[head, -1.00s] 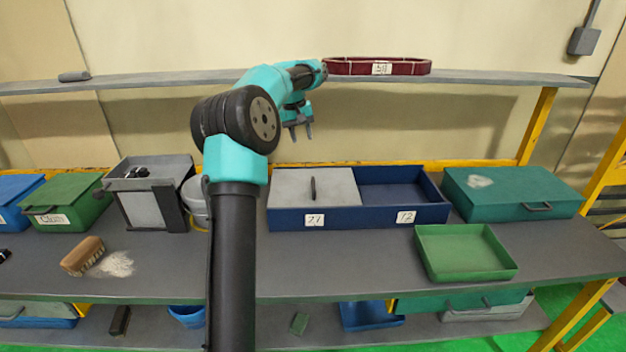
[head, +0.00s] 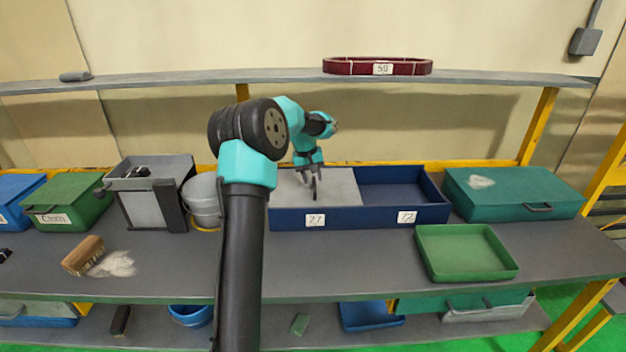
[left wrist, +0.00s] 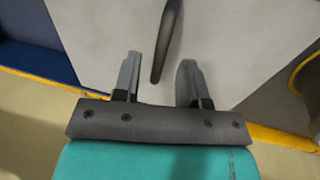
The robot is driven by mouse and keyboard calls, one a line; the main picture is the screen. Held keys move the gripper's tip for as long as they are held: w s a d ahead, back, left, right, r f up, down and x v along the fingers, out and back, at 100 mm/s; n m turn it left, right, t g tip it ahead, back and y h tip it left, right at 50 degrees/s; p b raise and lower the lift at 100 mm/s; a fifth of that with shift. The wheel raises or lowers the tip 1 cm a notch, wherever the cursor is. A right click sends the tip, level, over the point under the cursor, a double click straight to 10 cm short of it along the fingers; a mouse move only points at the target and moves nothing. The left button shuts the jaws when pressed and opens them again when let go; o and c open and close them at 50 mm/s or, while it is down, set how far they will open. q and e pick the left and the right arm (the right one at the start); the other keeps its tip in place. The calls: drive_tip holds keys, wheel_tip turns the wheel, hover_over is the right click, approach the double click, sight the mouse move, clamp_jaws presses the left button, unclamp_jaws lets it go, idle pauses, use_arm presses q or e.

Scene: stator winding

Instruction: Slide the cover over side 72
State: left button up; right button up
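The blue two-part box (head: 385,217) stands on the bench, with labels that look like 71 or 77 on the left and 72 on the right. The grey sliding cover (head: 338,186) lies over the left part; the right compartment (head: 400,194) is uncovered and looks empty. The cover's dark upright handle (head: 315,188) also shows in the left wrist view (left wrist: 168,40), ahead of and between the fingers. My left gripper (head: 309,174) is open just above the cover by the handle, and it also shows in the left wrist view (left wrist: 160,75). My right gripper is not in view.
A teal lidded box (head: 515,192) and a green tray (head: 465,252) stand to the right. A grey bucket (head: 204,200) and a grey bin (head: 150,175) stand left of the box.

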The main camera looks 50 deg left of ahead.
use_arm(q)
drive_tip(key=shift+w+f, duration=0.1)
drive_tip(key=shift+f, duration=0.5)
clamp_jaws()
